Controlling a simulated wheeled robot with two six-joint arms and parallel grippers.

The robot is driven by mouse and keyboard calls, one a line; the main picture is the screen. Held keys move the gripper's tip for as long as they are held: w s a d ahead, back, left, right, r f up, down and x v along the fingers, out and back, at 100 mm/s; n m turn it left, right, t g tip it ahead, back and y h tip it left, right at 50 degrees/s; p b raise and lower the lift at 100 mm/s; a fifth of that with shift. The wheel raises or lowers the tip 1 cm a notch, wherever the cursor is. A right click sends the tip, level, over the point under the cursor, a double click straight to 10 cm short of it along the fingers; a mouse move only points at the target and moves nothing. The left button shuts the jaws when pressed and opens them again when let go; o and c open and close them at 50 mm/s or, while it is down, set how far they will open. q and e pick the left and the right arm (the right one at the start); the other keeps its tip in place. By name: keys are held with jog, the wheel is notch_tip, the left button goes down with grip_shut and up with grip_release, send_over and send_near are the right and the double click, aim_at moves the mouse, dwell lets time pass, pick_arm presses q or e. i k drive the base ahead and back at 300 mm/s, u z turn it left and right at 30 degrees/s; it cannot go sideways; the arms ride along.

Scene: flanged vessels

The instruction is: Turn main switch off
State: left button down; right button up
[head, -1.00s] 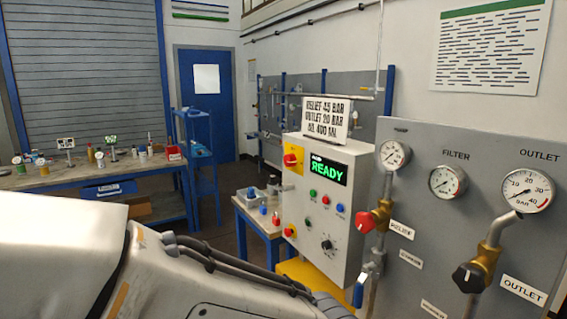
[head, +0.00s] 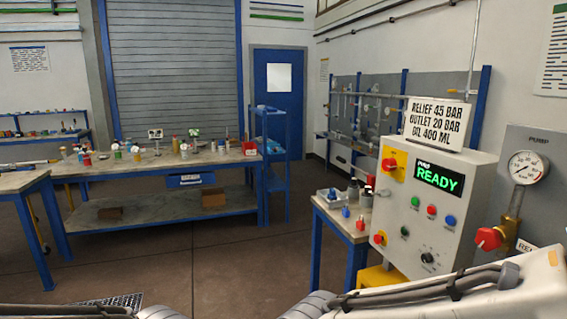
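The control box (head: 440,200) stands at the right of the head view, with a lit green READY display (head: 438,179). A red rotary switch (head: 390,164) on a yellow plate sits at its upper left; it looks like the main switch. I cannot read its position clearly. Green, red and blue buttons and a black dial (head: 427,258) are on the same face. Neither gripper is in view; only parts of my arms show along the bottom edge, below the box.
A grey panel (head: 537,150) with a gauge and red valve knob (head: 489,238) stands right of the box. A small blue-legged table (head: 335,222) with small items is left of it. A long workbench (head: 150,168) stands further back. The floor (head: 225,265) between is clear.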

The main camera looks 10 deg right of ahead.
aim_at(389, 164)
jog(key=u, duration=0.75)
jog(key=i, duration=3.35)
jog(key=z, duration=2.9)
